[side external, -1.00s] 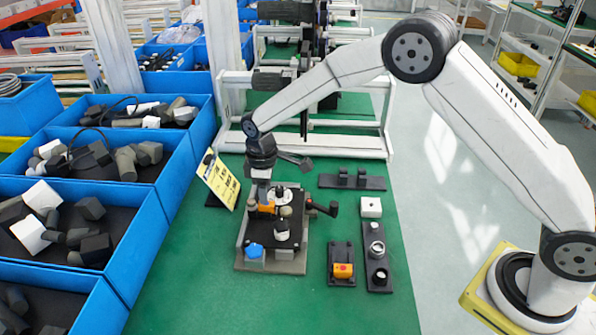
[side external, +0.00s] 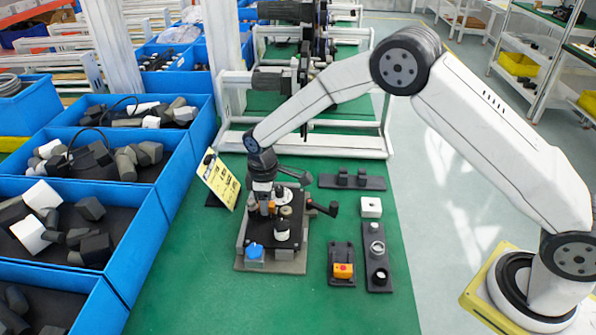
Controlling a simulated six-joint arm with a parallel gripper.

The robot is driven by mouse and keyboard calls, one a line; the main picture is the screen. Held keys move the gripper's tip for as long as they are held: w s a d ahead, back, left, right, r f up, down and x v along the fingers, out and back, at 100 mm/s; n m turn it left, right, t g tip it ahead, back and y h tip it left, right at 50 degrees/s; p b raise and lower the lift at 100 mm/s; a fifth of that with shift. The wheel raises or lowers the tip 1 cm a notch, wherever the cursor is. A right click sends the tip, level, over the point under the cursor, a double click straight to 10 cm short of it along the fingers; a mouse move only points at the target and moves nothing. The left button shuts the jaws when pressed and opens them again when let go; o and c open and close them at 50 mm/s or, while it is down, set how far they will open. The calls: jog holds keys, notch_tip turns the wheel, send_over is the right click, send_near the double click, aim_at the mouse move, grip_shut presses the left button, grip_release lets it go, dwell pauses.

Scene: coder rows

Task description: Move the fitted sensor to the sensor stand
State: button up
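My gripper (side external: 266,208) points down over the back left of a black fixture plate (side external: 261,234) on a grey base. A small orange part (side external: 272,207), possibly the fitted sensor, shows right at the fingertips. The fingers are too small to tell whether they are open or closed on it. A dark holder (side external: 341,252) with another orange part (side external: 343,270) stands to the right of the fixture. Beside it is a longer dark plate (side external: 377,267) with a ring and a small light-topped cylinder. I cannot tell which of these is the sensor stand.
The fixture also carries a blue knob (side external: 254,251) and a dark, light-topped cylinder (side external: 282,230). A yellow card (side external: 221,182) leans left of it. A white block (side external: 371,207) and a dark two-post rack (side external: 352,182) stand right. Blue bins line the left. The front mat is clear.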

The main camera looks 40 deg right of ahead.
grip_shut()
jog(key=shift+r, duration=0.2)
jog(key=shift+r, duration=1.8)
jog(key=shift+r, duration=0.8)
jog(key=s+d+r, duration=0.2)
jog(key=s+d, duration=0.2)
jog(key=s, duration=0.5)
jog(key=s+d+r, duration=0.1)
jog(key=s+d, duration=0.2)
jog(key=s, duration=0.7)
jog(key=shift+w+d+f, duration=0.1)
jog(key=shift+f, duration=1.2)
jog(key=shift+w+d+f, duration=0.1)
jog(key=shift+f, duration=1.15)
